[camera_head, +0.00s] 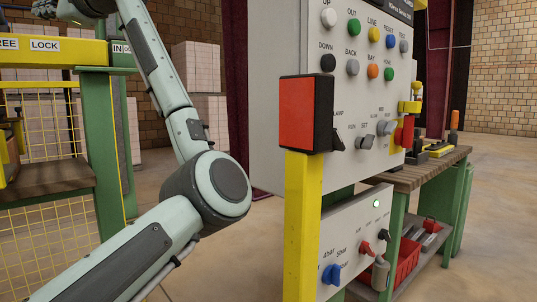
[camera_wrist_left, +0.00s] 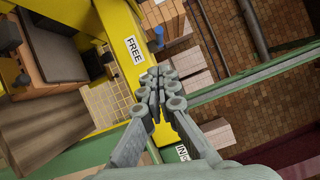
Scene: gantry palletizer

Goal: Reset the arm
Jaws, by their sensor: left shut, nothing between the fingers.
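My left arm (camera_head: 165,85) rises from the bottom of the head view, bends at a round joint and reaches up to the top left. My left gripper (camera_head: 45,9) shows only partly at the top edge there. In the left wrist view the left gripper (camera_wrist_left: 160,78) is shut and empty, with its fingertips together in front of the yellow beam (camera_wrist_left: 138,55) marked FREE. I cannot tell the gap between them. The control panel (camera_head: 345,90), with a blue button (camera_head: 391,41) labelled RESET, stands right of the arm. My right gripper is not in view.
A red block (camera_head: 306,112) on a yellow post (camera_head: 303,230) stands before the panel. A yellow mesh fence (camera_head: 45,230) and green post (camera_head: 105,160) are at the left. A workbench (camera_head: 430,172) stands at the right, with open floor (camera_head: 490,220) beyond it.

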